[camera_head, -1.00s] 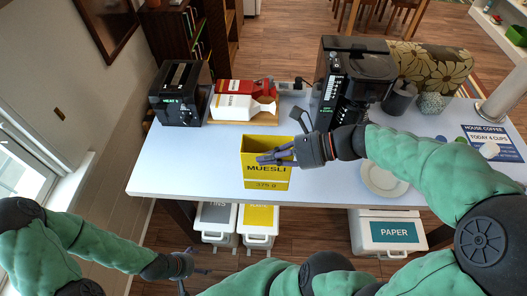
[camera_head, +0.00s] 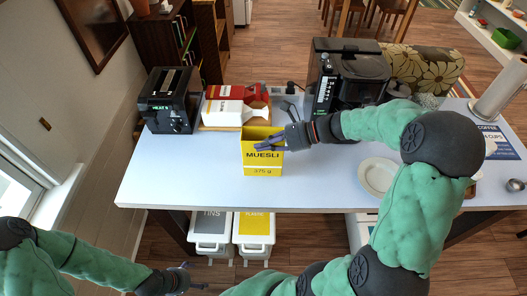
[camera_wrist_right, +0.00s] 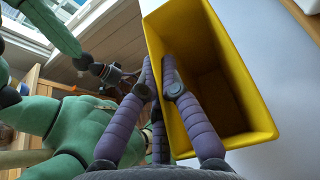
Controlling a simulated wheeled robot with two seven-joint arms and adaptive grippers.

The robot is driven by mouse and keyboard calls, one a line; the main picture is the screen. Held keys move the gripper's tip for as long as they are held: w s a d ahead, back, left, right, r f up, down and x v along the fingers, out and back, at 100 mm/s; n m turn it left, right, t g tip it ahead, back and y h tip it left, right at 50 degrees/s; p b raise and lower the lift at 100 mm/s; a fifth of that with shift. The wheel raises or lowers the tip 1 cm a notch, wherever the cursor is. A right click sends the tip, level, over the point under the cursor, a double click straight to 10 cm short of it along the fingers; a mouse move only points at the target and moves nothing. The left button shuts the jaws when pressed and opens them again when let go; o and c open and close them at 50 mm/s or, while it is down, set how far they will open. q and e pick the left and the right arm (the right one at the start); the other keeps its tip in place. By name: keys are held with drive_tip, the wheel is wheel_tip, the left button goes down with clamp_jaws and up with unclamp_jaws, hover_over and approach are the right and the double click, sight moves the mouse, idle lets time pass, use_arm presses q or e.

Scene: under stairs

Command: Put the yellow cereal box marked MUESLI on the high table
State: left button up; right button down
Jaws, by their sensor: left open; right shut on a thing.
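The yellow MUESLI box (camera_head: 262,168) is upright, with its open top showing, over the pale table top (camera_head: 165,180) near the front edge. I cannot tell whether its base touches the table. My right gripper (camera_head: 268,146) is shut on the box's upper wall. In the right wrist view, the fingers (camera_wrist_right: 159,78) pinch the near wall of the yellow box (camera_wrist_right: 235,139), one inside and one outside. The box looks empty inside. My left gripper (camera_head: 194,284) is open and empty, low in front of the table, away from the box.
A black toaster (camera_head: 168,98), red and white cartons on a wooden board (camera_head: 216,127) and a black coffee machine (camera_head: 340,80) stand behind. A white plate (camera_head: 378,177) lies to the right. Bins labelled TINS (camera_head: 211,228) and PLASTIC (camera_head: 254,230) stand below. The table left of the box is clear.

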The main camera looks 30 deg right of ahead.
drive_tip(key=shift+f, duration=1.35)
drive_tip(key=shift+f+b, duration=0.2)
drive_tip(key=shift+b, duration=0.1)
drive_tip(key=c, duration=1.4)
unclamp_jaws()
drive_tip(key=shift+c, duration=0.2)
drive_tip(key=p+v, duration=0.2)
drive_tip(key=v, duration=1)
drive_tip(key=shift+r, duration=0.25)
